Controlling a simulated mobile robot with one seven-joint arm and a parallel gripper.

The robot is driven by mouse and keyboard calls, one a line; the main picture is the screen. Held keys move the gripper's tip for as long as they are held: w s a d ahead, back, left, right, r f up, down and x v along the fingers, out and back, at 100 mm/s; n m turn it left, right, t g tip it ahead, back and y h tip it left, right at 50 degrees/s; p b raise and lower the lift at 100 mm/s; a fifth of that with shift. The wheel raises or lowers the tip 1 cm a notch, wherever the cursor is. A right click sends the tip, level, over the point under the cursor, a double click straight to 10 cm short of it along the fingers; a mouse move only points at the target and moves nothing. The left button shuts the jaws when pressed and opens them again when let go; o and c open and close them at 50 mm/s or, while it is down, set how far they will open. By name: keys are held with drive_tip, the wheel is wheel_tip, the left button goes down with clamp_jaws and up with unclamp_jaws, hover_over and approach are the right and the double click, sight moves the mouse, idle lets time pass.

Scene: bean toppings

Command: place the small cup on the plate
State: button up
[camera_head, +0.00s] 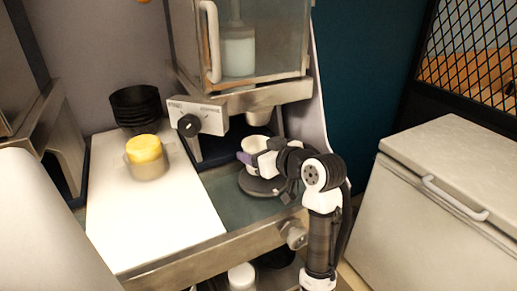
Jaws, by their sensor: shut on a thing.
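The small cup (254,142) is white and round. It is in my gripper (249,158), just below the metal spout of the machine. My gripper is shut on the cup, with one purple finger showing on its left side. A dark round plate (256,187) lies on the counter below my gripper. My wrist hides part of the plate and the lower right of the cup. The cup appears to be above the plate, but the height of the gap is hard to tell.
A glass-fronted machine (238,50) with a dial stands behind and above the cup. A white board (135,220) on the left bears a yellow-topped jar (147,157) and stacked black bowls (135,105). A white chest (440,190) stands at right.

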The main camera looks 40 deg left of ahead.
drive_tip(key=shift+f, duration=0.1)
drive_tip(key=shift+f, duration=0.15)
drive_tip(key=o, duration=1)
drive_tip(key=shift+c, duration=0.2)
drive_tip(key=shift+r, duration=0.45)
drive_tip(key=b+v, duration=0.2)
drive_tip(key=v, duration=1)
drive_tip(key=shift+f, duration=0.2)
